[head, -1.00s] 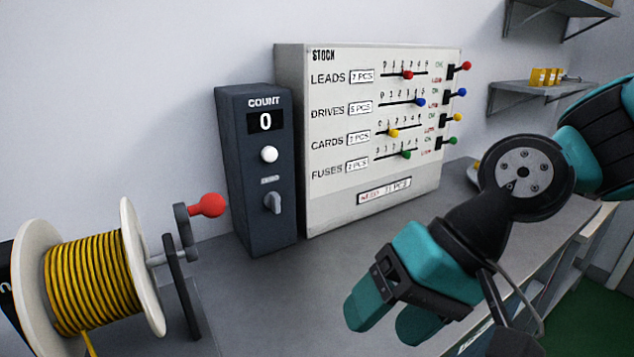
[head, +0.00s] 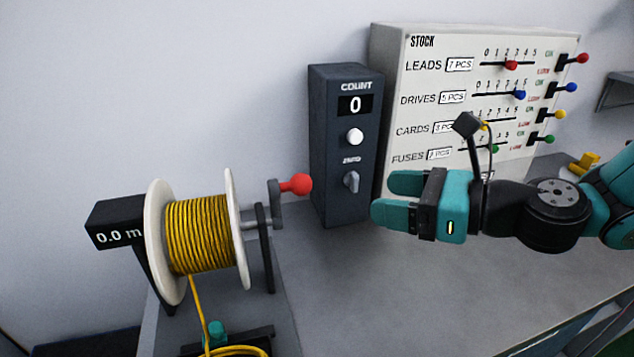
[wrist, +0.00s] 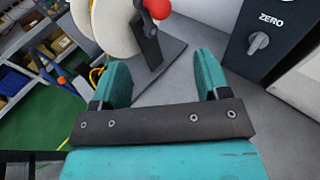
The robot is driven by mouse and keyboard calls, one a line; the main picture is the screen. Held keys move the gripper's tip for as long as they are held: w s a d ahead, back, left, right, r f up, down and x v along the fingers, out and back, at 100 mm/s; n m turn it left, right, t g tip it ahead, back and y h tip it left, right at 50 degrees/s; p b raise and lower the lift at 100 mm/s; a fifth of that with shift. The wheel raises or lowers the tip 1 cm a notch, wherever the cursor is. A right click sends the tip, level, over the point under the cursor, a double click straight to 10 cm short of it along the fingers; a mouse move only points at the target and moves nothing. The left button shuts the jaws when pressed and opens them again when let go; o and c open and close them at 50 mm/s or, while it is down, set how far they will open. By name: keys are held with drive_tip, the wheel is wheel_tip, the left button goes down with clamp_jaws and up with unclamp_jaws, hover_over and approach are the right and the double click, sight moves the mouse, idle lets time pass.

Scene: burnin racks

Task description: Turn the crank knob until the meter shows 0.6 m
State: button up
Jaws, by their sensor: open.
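The red crank knob (head: 297,184) sits on a grey crank arm (head: 275,203) at the right side of the cable spool. The spool (head: 232,225) has white flanges and carries yellow cable (head: 197,235). The black meter (head: 117,226) at its left reads 0.0 m. My gripper (head: 388,199) is open and empty, pointing left, to the right of the red knob and apart from it. In the wrist view the knob (wrist: 157,8) shows at the top edge, beyond the open fingers (wrist: 162,75).
A dark COUNT box (head: 342,150) reading 0 stands behind, between the knob and my gripper. A STOCK panel (head: 400,60) with sliders and coloured levers stands behind my arm. Yellow cable hangs to a black fixture with a teal part (head: 217,332) below the spool. The grey bench (head: 340,290) in front is clear.

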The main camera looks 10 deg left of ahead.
sight(307, 187)
drive_tip(key=p+x, duration=0.3)
drive_tip(key=x, duration=1.1)
drive_tip(key=shift+a+f+p, duration=0.1)
drive_tip(key=shift+a+p, duration=0.05)
drive_tip(key=shift+p, duration=0.2)
drive_tip(key=c, duration=0.9)
drive_tip(key=w, duration=0.1)
drive_tip(key=w+a+p, duration=0.1)
drive_tip(key=shift+w+f, duration=0.3)
drive_tip(key=shift+f, duration=0.05)
drive_tip(key=shift+w+a+f, duration=0.2)
drive_tip(key=shift+w+f, duration=0.25)
drive_tip(key=shift+w+a+f, duration=0.25)
drive_tip(key=shift+w+f, duration=0.15)
drive_tip(key=shift+w, duration=0.1)
